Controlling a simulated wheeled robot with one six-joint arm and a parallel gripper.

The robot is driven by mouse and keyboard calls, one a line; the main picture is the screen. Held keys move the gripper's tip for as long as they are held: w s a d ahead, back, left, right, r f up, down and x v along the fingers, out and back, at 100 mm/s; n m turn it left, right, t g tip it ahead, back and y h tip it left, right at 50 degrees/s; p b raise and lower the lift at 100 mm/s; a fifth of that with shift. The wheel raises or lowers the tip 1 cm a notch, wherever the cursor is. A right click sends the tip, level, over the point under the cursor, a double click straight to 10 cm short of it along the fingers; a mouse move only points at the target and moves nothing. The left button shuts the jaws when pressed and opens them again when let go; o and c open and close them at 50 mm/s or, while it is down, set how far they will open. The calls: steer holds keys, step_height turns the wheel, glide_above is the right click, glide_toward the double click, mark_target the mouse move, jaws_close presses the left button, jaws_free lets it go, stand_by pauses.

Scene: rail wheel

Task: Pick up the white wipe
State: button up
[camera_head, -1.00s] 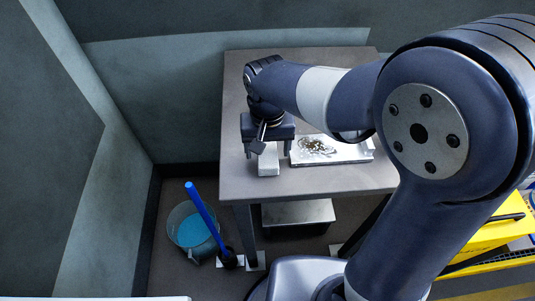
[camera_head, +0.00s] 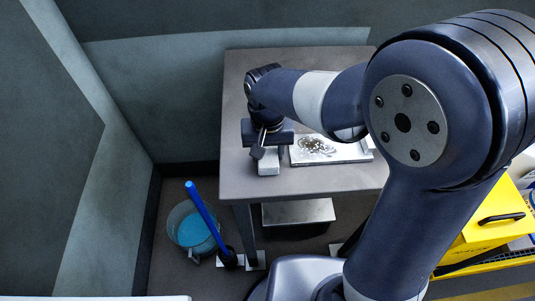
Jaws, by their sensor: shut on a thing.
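The white wipe (camera_head: 269,165) is a small pale block near the left front part of the grey table (camera_head: 300,182). My gripper (camera_head: 268,150) points down over it and is shut on it. The gripper body hides the top and back of the wipe. Whether the wipe touches the table or is just above it, I cannot tell.
A white tray (camera_head: 345,156) with a dark, speckled patch lies just right of the gripper. A bucket with blue liquid (camera_head: 193,230) and a blue-handled tool (camera_head: 206,215) stand on the floor at left. A yellow box (camera_head: 490,224) is at right.

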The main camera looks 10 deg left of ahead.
mark_target(268, 151)
step_height(268, 151, up, 10)
stand_by(0.6)
steer(key=o, duration=0.3)
steer(key=shift+c, duration=1)
steer(key=shift+w+d, duration=0.1)
